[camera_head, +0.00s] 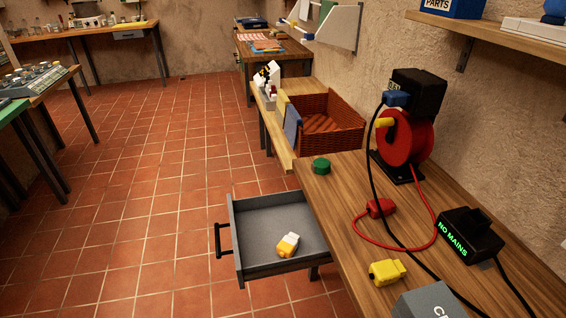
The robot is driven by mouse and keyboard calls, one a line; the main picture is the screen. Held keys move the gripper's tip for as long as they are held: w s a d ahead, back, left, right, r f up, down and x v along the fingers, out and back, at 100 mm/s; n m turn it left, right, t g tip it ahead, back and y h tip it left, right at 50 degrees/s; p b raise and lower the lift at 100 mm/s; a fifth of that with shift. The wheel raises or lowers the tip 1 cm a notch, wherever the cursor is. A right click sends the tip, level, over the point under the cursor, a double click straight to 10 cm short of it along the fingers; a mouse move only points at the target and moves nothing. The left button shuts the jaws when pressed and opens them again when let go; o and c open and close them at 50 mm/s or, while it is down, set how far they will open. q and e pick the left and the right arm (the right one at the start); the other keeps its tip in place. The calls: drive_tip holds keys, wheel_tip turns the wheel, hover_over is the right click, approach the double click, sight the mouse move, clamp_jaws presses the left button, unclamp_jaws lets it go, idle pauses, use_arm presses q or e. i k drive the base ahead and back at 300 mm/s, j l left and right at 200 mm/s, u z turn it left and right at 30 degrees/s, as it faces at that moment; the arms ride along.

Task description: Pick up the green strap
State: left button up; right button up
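A small round green piece (321,166), like a short coil or roll, sits on the wooden workbench (345,205) near its far left corner. It is the only green item on this bench and looks like the green strap, though at this size I cannot make out strap detail. Nothing touches it and its top and front are in plain view. Neither of my grippers shows in the head view.
An open grey drawer (247,213) juts out left of the bench, holding a yellow-and-white piece (287,245). A red cable reel (405,140), red plug (380,207), yellow connector (387,272) and black "NO MAINS" box (470,234) stand rightward. A wicker basket (322,118) is behind.

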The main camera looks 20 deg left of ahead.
sight(321, 166)
drive_tip(key=z, duration=0.35)
drive_tip(key=j+z, duration=0.6)
drive_tip(key=z, duration=0.2)
drive_tip(key=j+z, duration=0.4)
